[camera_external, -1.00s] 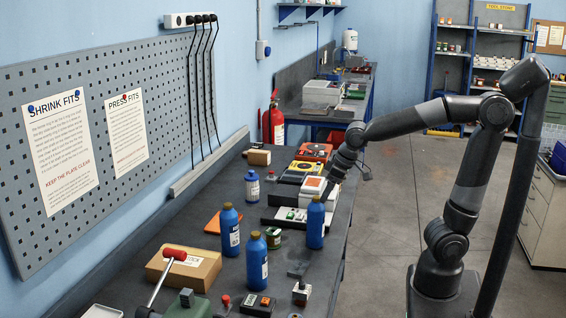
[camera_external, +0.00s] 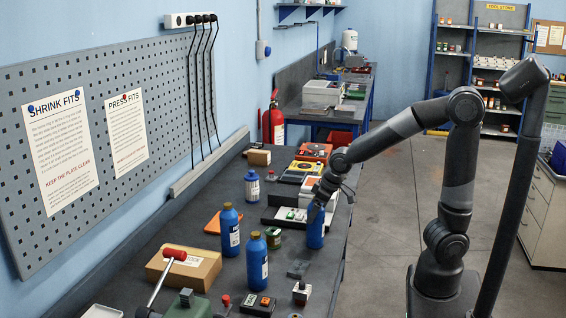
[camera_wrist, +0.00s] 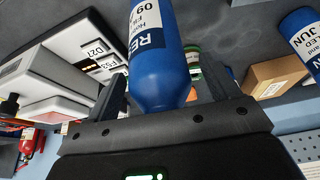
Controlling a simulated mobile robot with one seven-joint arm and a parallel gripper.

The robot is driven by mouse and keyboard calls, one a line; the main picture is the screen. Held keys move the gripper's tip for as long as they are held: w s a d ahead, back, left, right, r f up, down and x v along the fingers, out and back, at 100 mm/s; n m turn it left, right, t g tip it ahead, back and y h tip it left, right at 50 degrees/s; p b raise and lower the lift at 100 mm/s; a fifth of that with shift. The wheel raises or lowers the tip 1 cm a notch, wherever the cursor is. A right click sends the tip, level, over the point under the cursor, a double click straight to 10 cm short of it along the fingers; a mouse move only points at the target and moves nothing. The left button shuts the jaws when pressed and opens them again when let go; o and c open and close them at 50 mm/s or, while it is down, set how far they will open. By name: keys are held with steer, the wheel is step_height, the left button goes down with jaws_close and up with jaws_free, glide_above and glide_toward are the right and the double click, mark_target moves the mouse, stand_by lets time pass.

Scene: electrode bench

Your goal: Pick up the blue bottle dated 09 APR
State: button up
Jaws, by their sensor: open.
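Several blue bottles stand upright on the dark bench. One blue bottle (camera_external: 315,236) is below my gripper (camera_external: 319,206), which hides its top in the external view. In the wrist view this bottle (camera_wrist: 158,70) lies between the two open fingers of my gripper (camera_wrist: 166,85), with its neck end hidden by the gripper body. Its white label is cut off; "RE" and "09" show, and the month is not clear. Another blue bottle (camera_wrist: 302,45) at the right of the wrist view shows "JUN". Two more bottles, left (camera_external: 230,232) and front (camera_external: 257,262), have dates too small to read.
A green-labelled tin (camera_external: 273,238) stands left of the bottle under my gripper. White-and-grey devices (camera_external: 290,216) lie close behind it. A cardboard box (camera_external: 184,268), a red-ended tool (camera_external: 172,255) and small switch boxes (camera_external: 257,304) occupy the front.

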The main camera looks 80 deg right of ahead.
steer(key=shift+c, duration=0.5)
jaws_close()
stand_by(0.3)
